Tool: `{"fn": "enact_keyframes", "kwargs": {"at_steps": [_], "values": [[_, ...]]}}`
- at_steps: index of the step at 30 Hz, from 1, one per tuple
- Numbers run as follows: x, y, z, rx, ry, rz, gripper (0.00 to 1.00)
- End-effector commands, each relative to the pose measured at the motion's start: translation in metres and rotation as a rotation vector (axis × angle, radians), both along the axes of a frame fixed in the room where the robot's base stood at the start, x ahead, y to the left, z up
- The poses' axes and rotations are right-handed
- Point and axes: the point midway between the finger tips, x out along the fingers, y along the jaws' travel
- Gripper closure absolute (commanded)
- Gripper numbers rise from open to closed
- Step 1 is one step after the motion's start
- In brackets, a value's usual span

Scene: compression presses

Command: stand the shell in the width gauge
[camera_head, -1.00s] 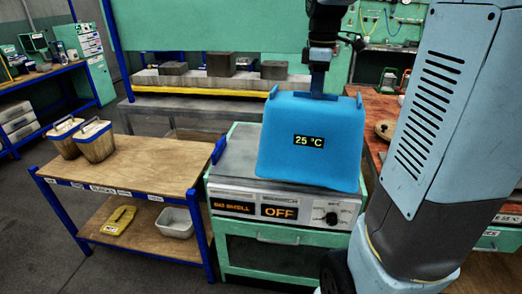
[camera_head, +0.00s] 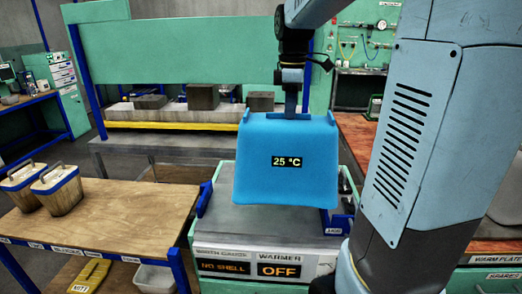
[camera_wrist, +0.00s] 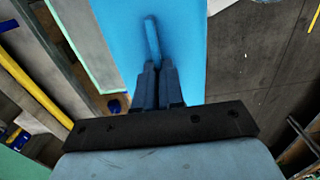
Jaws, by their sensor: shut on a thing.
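The shell (camera_head: 285,178) is a blue, upright, flared box with a "25 °C" display. My gripper (camera_head: 291,113) is shut on the middle of its top edge. In the wrist view my gripper (camera_wrist: 158,75) pinches a thin blue edge of the shell (camera_wrist: 120,40). The shell hangs in front of a grey cabinet top (camera_head: 235,219); I cannot tell whether its bottom touches. Blue upright pieces, seemingly the width gauge (camera_head: 204,198), show at the left and right of that top; the shell hides what lies between. The front displays read "NO SHELL" and "OFF".
A wooden table (camera_head: 120,215) at left carries two wooden buckets (camera_head: 58,188) with blue rims. A press bench (camera_head: 150,144) with several dark blocks stands behind. My arm fills the right side. A red-brown bench (camera_head: 365,135) lies behind it.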

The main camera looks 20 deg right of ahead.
Motion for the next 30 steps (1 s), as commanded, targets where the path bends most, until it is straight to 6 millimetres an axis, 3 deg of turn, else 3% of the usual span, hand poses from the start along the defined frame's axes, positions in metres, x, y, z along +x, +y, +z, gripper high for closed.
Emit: {"fn": "enact_keyframes", "kwargs": {"at_steps": [6,12,23,30], "values": [[0.038,0.028,-0.020,0.000,0.001,0.009,1.00],[0.059,0.043,-0.052,0.001,0.002,0.009,1.00],[0.074,0.054,-0.073,0.000,0.000,0.009,1.00],[0.078,0.056,-0.102,0.000,0.001,0.008,1.00]]}}
